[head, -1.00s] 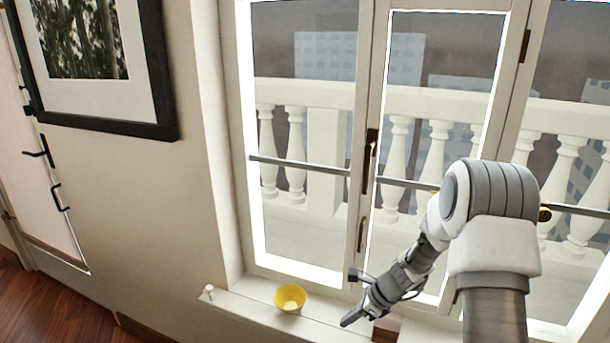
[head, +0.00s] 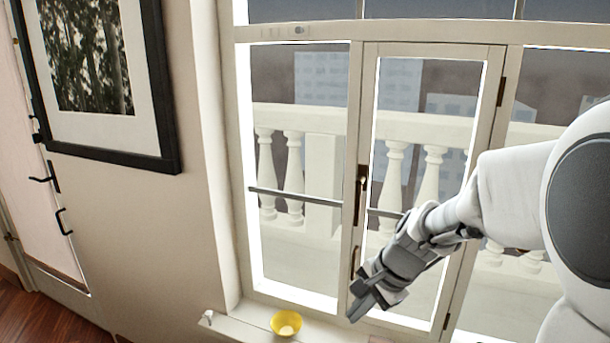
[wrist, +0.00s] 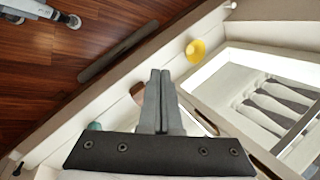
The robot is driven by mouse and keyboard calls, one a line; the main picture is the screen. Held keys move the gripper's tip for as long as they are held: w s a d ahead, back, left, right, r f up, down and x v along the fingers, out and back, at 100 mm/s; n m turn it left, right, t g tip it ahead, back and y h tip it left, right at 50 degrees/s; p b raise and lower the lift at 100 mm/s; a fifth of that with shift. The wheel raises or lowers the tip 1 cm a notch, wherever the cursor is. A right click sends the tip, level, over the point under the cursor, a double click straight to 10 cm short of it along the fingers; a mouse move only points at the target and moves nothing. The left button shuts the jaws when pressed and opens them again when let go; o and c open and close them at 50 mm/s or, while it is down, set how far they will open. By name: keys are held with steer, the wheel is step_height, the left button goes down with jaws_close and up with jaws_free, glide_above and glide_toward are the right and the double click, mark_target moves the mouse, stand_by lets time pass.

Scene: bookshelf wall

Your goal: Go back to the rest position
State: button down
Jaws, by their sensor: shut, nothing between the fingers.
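My gripper (head: 362,305) is in front of the window in the head view, above and to the right of the yellow bowl. In the wrist view my gripper (wrist: 160,75) is shut, its two fingers together and nothing between them. The yellow bowl (head: 286,323) sits on the white window sill (head: 238,322). The bowl also shows in the wrist view (wrist: 196,51), beyond the fingertips and apart from them.
The window (head: 357,60) with its handle (head: 362,185) and crossbars stands close behind my arm. A framed picture (head: 165,130) hangs on the left wall. A teal object (wrist: 95,127) and a brown one (wrist: 137,92) are on the sill, partly hidden. Wooden floor (wrist: 60,60) is open below.

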steer(key=s+d+r+n+t+h+p, duration=0.2)
steer(key=s+d+r+n+h+p, duration=0.1)
steer(key=s+r+n, duration=0.8)
steer(key=s+d+r+p, duration=0.1)
steer(key=s+r+p, duration=0.1)
steer(key=s+r, duration=0.3)
steer(key=shift+s+r+t+h+p, duration=0.3)
steer(key=shift+s+t+h+p, duration=0.1)
steer(key=shift+s, duration=0.95)
